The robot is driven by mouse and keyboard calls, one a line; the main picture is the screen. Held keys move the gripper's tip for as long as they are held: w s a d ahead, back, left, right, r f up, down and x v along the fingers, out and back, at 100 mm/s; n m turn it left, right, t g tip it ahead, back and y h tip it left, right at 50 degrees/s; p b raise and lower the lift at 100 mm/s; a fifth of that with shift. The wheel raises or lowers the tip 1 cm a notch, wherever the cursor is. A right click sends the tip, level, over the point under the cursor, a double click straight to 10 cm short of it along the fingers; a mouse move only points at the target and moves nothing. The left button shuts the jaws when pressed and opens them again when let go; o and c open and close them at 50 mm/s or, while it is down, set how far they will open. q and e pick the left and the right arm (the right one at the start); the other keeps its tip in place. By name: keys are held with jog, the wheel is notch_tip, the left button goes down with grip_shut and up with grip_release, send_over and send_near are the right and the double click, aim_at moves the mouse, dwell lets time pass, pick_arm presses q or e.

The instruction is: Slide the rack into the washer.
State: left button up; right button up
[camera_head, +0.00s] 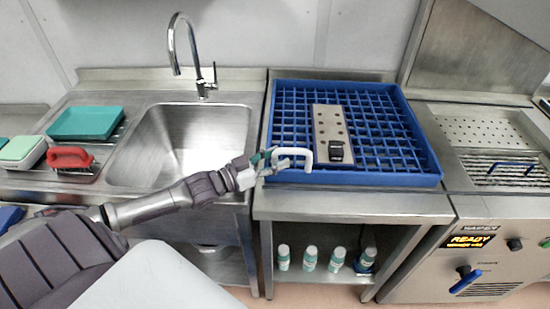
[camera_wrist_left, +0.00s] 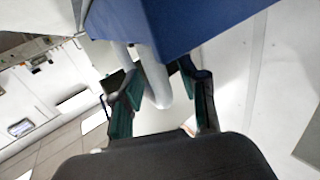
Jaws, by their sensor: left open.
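The blue rack (camera_head: 398,178) sits on the steel table between the sink and the washer. A steel plate with holes (camera_head: 326,122) and a small dark block lie in it. A white handle (camera_head: 303,151) is on the rack's front left side. My left gripper (camera_head: 272,161) is open at this handle. In the left wrist view the white handle (camera_wrist_left: 155,78) shows between the spread fingers of my left gripper (camera_wrist_left: 160,88), below the blue rack wall (camera_wrist_left: 195,18). Contact cannot be told. The washer (camera_head: 505,225) stands at the right with its top open and its display reading READY. My right gripper is out of view.
The sink (camera_head: 180,140) with a tall tap (camera_head: 190,55) is left of the rack. A green tray (camera_head: 86,122) and a red-handled tool (camera_head: 70,157) lie on the drainboard. Several small bottles (camera_head: 310,258) stand on the shelf below. The washer has a blue lever (camera_head: 466,280) in front.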

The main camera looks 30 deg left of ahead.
pick_arm(q)
grip_shut()
jog(key=shift+d, duration=0.15)
dwell(0.4)
